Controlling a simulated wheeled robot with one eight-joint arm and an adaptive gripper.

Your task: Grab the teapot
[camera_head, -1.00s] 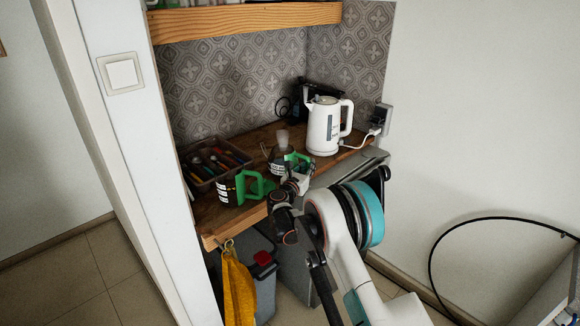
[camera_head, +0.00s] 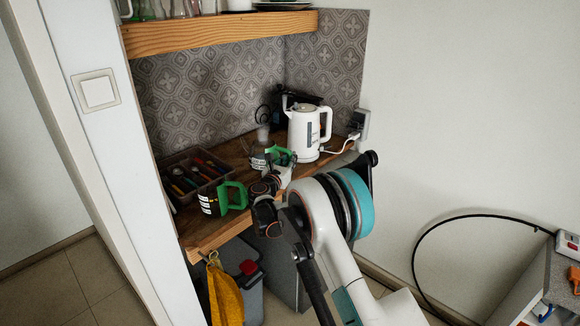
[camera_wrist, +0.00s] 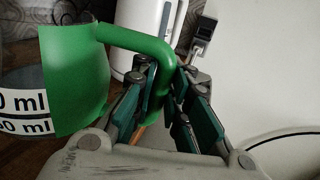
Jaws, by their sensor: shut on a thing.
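The teapot (camera_head: 258,163) is a glass vessel with a pale label and a green handle, standing on the wooden counter in the head view. In the wrist view its green side (camera_wrist: 75,80) and "ml" label fill the left, and the handle arches to the right between my fingers. My gripper (camera_wrist: 166,100) is shut on this handle. In the head view my gripper (camera_head: 284,168) is at the teapot's right side, and the arm partly hides the contact. I cannot tell whether the base touches the counter.
A similar green-handled jug (camera_head: 222,199) stands nearer the counter's front left. A tray of utensils (camera_head: 190,178) is behind it. A white kettle (camera_head: 304,133) stands close behind my gripper. A wooden shelf (camera_head: 220,33) hangs above. A yellow cloth (camera_head: 226,292) hangs at the front edge.

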